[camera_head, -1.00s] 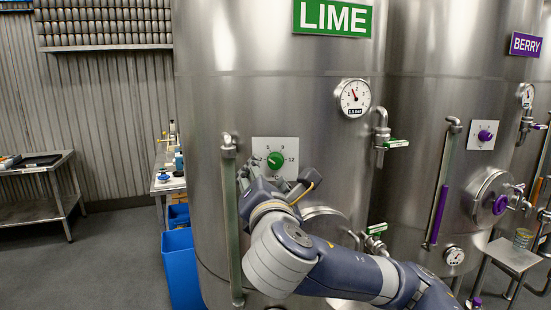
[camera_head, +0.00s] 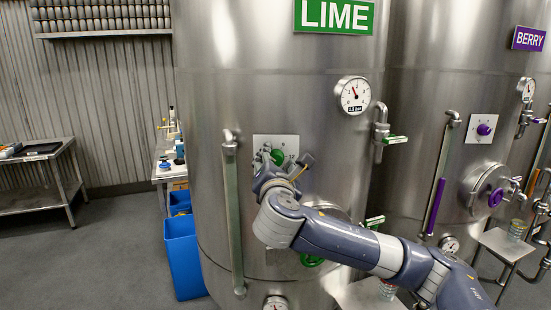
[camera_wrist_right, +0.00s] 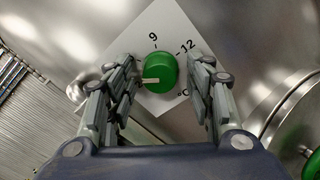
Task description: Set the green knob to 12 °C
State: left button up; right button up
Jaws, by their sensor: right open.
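The green knob (camera_head: 277,156) sits on a white square dial plate (camera_head: 292,142) on the LIME tank. In the right wrist view the knob (camera_wrist_right: 160,72) has a pale pointer mark directed left, on the side of the 9 away from the 12. The 9 and 12 are readable on the plate (camera_wrist_right: 176,30); lower numbers are hidden by a finger. My right gripper (camera_head: 284,164) is open at the plate. In its wrist view the fingers (camera_wrist_right: 163,68) stand on both sides of the knob, with gaps between them and it. My left gripper is out of view.
A vertical sight tube (camera_head: 232,210) stands left of the plate, close to my right gripper. A pressure gauge (camera_head: 353,93) and a green-handled valve (camera_head: 394,139) are at the upper right. The BERRY tank (camera_head: 425,85) stands at right, a blue bin (camera_head: 184,258) at lower left.

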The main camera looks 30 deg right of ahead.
jog(key=shift+d, duration=0.1)
jog(key=c, duration=1.1)
jog(key=shift+o, duration=0.2)
jog(key=shift+f, duration=0.1)
